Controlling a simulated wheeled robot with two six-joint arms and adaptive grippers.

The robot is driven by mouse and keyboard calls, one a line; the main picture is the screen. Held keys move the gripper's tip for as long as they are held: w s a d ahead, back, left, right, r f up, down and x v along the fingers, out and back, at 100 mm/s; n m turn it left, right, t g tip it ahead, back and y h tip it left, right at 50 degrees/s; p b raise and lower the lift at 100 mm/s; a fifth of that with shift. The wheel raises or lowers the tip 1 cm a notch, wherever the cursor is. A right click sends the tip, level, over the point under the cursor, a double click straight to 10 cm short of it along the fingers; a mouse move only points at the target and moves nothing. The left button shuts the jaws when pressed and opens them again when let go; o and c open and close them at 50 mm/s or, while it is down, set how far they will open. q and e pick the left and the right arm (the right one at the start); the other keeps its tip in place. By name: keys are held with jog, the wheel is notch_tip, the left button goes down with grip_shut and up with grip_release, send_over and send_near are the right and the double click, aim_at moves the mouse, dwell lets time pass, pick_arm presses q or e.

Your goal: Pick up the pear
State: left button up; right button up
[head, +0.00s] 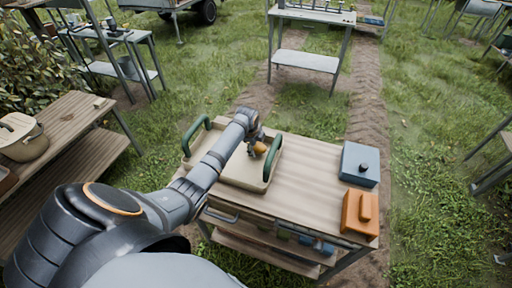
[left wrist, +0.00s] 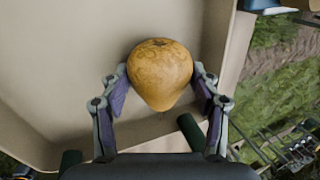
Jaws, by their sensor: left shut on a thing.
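The pear (left wrist: 160,75) is brownish yellow, and in the left wrist view it sits between both fingers of my left gripper (left wrist: 160,95). The fingers are shut on its sides. In the head view the pear (head: 260,148) is a small orange-brown shape at the tip of my left gripper (head: 256,145), partly hidden by it. It is over the beige tray (head: 243,181) with green handles, near the right-hand handle. I cannot tell whether the pear touches the tray floor. My right gripper is not in view.
The tray stands on a wooden table (head: 310,180). A grey-blue box (head: 359,163) and an orange box (head: 359,211) stand at the table's right end. A wooden bench (head: 70,130) with a basket (head: 22,140) is at the left. Grass surrounds the table.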

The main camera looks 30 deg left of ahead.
pick_arm(q)
notch_tip(320, 180, up, 10)
jog(key=shift+f+b, duration=0.15)
jog(key=shift+b, duration=0.65)
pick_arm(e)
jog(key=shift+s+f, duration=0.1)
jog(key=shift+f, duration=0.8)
